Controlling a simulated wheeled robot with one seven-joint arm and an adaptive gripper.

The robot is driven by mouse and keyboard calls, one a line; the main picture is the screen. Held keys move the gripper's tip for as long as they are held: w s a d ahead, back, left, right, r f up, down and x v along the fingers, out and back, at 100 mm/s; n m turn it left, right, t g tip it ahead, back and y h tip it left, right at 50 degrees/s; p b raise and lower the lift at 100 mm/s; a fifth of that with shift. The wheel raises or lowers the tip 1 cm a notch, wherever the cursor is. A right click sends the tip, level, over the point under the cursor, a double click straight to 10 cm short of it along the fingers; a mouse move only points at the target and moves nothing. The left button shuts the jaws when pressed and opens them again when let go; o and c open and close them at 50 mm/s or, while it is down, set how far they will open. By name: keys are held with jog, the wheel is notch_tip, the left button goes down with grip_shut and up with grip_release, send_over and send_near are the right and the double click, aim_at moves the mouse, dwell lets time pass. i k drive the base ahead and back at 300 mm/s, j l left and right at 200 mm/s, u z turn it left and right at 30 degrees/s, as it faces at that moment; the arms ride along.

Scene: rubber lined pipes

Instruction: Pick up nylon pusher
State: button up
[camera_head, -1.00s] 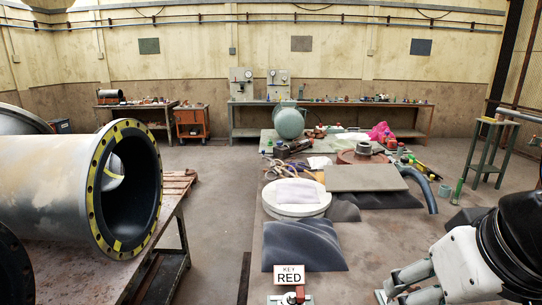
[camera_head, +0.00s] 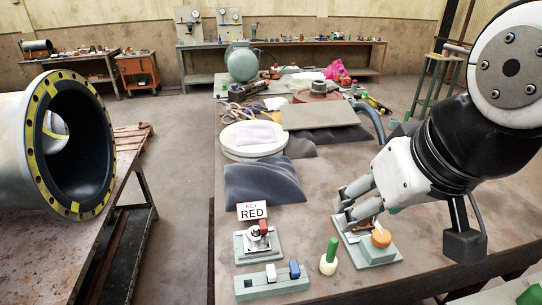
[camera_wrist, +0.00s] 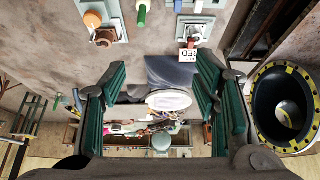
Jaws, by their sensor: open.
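The likely nylon pusher is a small upright piece with a white base and a green handle (camera_head: 329,258). It stands on the near part of the brown table in the head view. Its green handle (camera_wrist: 142,14) shows at the top edge of the wrist view. My gripper (camera_head: 350,207) is to its right and farther back, above the table by a green fixture with an orange-topped part (camera_head: 381,237). In the wrist view my gripper (camera_wrist: 162,72) has its two green-padded fingers wide apart, with nothing between them.
A flanged pipe (camera_head: 36,150) is at left.

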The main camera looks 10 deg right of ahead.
aim_at(329, 263)
jog(key=k+u, duration=0.35)
jog(key=k+j+u, duration=0.15)
jog(key=k+u, duration=0.2)
jog(key=k, duration=0.25)
jog(key=k+j+u, duration=0.2)
jog(key=k+u, duration=0.15)
jog(key=k, duration=0.1)
